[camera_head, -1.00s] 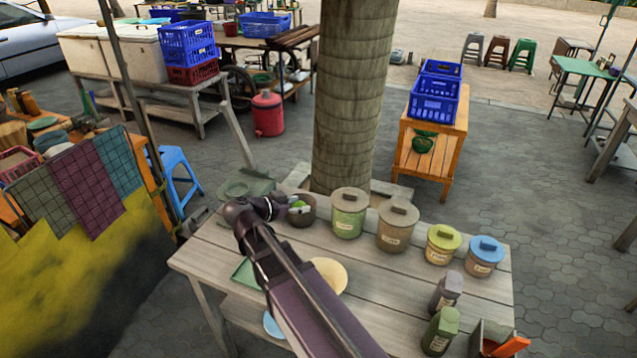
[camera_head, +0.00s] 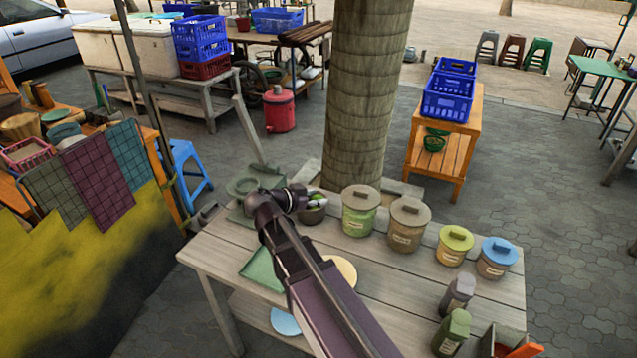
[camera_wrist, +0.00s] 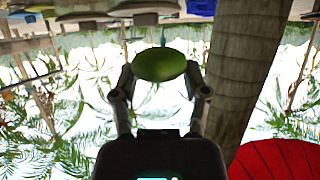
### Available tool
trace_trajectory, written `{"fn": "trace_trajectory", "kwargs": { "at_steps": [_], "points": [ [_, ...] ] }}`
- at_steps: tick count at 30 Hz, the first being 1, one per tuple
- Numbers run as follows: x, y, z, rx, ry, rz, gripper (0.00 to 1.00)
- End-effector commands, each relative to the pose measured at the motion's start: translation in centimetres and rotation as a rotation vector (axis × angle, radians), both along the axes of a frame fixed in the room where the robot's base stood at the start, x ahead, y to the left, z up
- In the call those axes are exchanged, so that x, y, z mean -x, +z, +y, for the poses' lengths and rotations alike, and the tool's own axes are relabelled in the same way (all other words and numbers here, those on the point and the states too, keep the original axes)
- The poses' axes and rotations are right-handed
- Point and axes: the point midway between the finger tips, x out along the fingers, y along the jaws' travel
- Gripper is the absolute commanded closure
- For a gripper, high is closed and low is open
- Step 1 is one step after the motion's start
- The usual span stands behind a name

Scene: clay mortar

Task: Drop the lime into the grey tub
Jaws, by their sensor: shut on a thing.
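My gripper (camera_head: 313,198) is shut on the lime (camera_wrist: 160,65), a green oval held between its two fingertips in the wrist view. In the head view the gripper is over a dark round bowl (camera_head: 314,215) at the back of the wooden table (camera_head: 400,285). The lime shows there only as a small bit of green, partly covered by the fingers. I cannot pick out the grey tub with certainty. A grey-blue round vessel (camera_head: 64,133) stands on the stall at the left.
Lidded pots, green (camera_head: 359,215) and brown (camera_head: 405,230), stand right of the bowl. A tree trunk (camera_head: 365,100) rises behind the table. A green tray (camera_head: 263,270) and dark bottles (camera_head: 457,295) are on the table. A blue stool (camera_head: 188,165) stands left.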

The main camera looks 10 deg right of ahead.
Motion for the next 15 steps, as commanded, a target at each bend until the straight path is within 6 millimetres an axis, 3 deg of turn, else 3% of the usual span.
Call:
{"fn": "trace_trajectory", "kwargs": {
  "at_steps": [9,15],
  "points": [
    [-8.9,-3.6,-1.2,-0.004,0.164,0.003,0.95],
    [-12.7,-4.7,-2.0,0.0,0.251,-0.003,0.95]
  ]
}}
